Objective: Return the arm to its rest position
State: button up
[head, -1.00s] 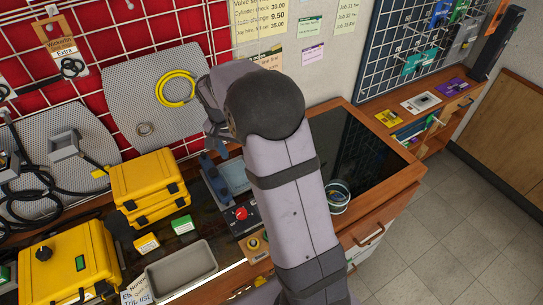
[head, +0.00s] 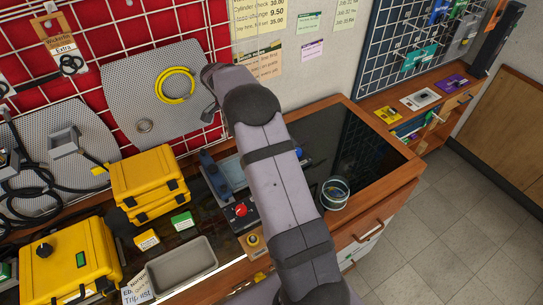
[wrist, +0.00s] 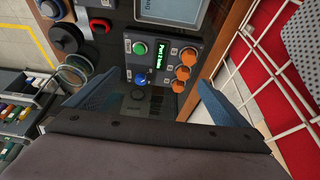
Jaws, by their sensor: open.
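My gripper (wrist: 145,100) shows in the wrist view with its two blue fingers spread wide apart and nothing between them. Beyond the fingers is a control panel (wrist: 165,62) with a green button, a blue button, orange knobs and a small lit display. In the head view my arm rises from the bottom centre and leans up and left over the bench. My gripper is hidden behind the arm there.
Yellow cases (head: 148,187) and a grey tray (head: 181,265) stand left of the arm. A wire grid wall (wrist: 290,75) is close on the right in the wrist view.

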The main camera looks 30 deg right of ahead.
jog(key=b+x, duration=0.2)
jog(key=x, duration=0.5)
jog(key=shift+d+f, duration=0.2)
jog(key=shift+f, duration=0.2)
dwell(0.4)
jog(key=p+v, duration=0.3)
jog(key=v, duration=0.7)
jog(key=shift+a, duration=0.1)
